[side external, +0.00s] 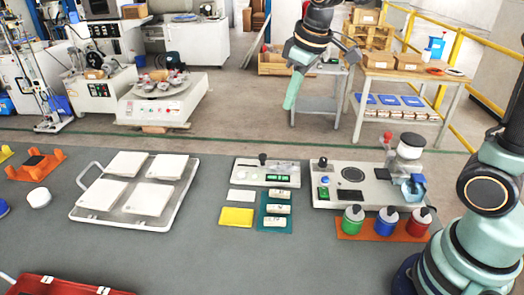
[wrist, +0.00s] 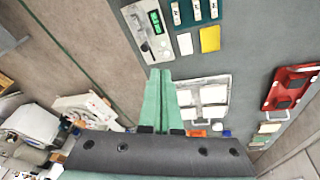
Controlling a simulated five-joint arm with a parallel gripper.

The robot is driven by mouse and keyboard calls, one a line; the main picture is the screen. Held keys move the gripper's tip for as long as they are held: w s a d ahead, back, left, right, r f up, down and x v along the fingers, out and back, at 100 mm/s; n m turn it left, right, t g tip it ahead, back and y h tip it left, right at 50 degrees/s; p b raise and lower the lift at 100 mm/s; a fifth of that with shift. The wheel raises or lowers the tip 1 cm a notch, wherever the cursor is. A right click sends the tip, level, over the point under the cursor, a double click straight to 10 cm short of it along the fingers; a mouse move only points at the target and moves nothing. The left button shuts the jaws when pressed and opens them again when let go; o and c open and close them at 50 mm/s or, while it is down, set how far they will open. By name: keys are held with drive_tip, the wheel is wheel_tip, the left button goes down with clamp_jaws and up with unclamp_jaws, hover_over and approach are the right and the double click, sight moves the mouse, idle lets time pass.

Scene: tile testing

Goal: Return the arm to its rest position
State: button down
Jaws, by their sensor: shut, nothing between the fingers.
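My gripper (side external: 290,104) hangs in the air above the far side of the grey bench, well clear of everything on it. Its pale green fingers point down and are closed together with nothing between them. In the wrist view the two fingers (wrist: 160,75) lie side by side, touching at the tips. My arm rises out of the top of the side view, so part of it is hidden.
A tray (side external: 76,211) with several white tiles lies at left on the bench (side external: 180,262). A small meter box (side external: 267,172) and a larger test device (side external: 325,170) stand right of it. Several bottles (side external: 387,222) sit near my base. A red case (side external: 62,285) is front left.

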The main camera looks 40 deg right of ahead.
drive_tip(key=s+d+f+m+t, duration=0.1)
drive_tip(key=s+m, duration=0.3)
drive_tip(key=s, duration=0.8)
drive_tip(key=shift+s+d+t, duration=0.4)
drive_tip(key=shift+d+t, duration=0.2)
drive_tip(key=shift+d, duration=0.05)
